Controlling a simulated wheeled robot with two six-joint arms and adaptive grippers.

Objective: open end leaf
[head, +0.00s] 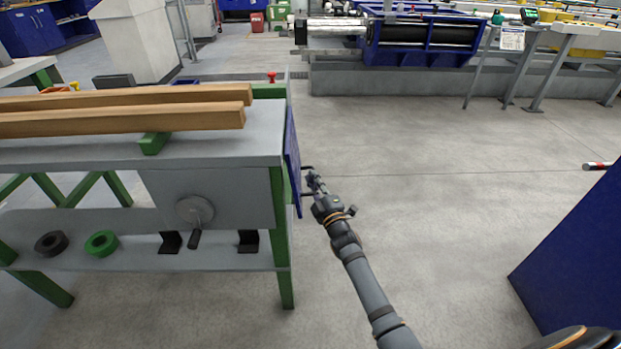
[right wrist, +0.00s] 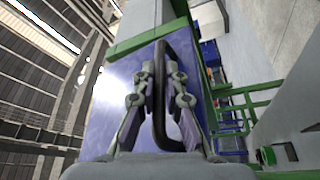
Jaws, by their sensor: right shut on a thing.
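The end leaf is a blue panel (head: 292,160) at the right end of the grey table (head: 225,158). It hangs down nearly upright and shows almost edge-on. In the right wrist view the leaf (right wrist: 108,112) fills the middle, with a dark bent bar handle (right wrist: 160,130) on its face. My right gripper (head: 313,182) is at the leaf's outer side, shut on the handle. In the right wrist view its fingers (right wrist: 159,78) stand on both sides of the bar. My left gripper is not in view.
Two wooden beams (head: 120,120) lie on the table, ending short of its right edge. A round crank (head: 195,210) is on the table's front. The floor (head: 430,150) right of the leaf is clear. A blue panel (head: 580,260) stands at the lower right.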

